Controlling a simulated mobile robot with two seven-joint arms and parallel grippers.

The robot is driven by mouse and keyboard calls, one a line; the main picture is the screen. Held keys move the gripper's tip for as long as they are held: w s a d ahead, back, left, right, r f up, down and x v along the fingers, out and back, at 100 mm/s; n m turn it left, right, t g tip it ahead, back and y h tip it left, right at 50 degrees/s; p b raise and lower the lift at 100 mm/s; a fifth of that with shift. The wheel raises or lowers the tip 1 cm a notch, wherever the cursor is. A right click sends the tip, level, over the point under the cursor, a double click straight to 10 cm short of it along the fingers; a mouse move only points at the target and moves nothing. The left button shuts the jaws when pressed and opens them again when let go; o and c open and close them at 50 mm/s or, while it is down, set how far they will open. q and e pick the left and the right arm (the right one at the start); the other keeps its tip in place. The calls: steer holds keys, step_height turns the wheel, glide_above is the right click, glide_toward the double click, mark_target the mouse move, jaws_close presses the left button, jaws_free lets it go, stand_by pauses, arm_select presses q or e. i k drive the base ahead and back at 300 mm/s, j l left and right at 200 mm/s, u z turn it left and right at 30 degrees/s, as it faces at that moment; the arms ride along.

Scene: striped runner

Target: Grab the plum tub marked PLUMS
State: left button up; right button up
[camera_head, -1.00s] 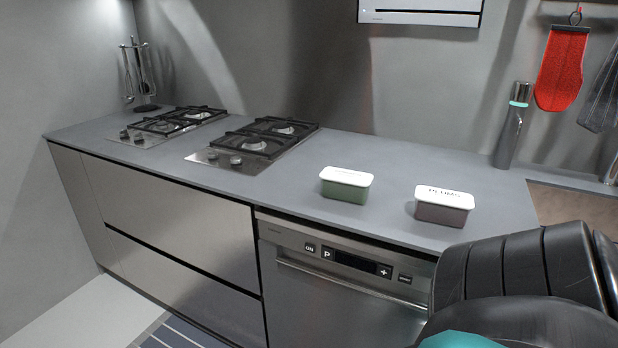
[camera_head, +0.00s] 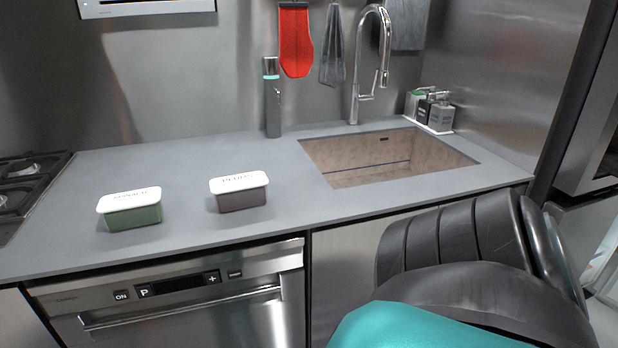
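The plum tub (camera_head: 241,199) is a small dark purple-brown box with a white lid reading PLUMS. It stands upright on the grey counter, between the other tub and the sink. A green tub (camera_head: 134,215) with a white lid and dark lettering stands to its left, a gap apart. Neither gripper shows in the head view. A black and teal part of my own arm fills the lower right, with no fingers visible.
A sink (camera_head: 390,160) with a tall chrome faucet (camera_head: 366,70) lies to the right of the tubs. A grey bottle-like cylinder (camera_head: 272,105) stands behind the plum tub. A gas hob (camera_head: 25,185) is at the left edge. The counter (camera_head: 185,165) around the tubs is clear.

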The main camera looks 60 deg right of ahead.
mark_target(234, 192)
steer(key=z, duration=1.5)
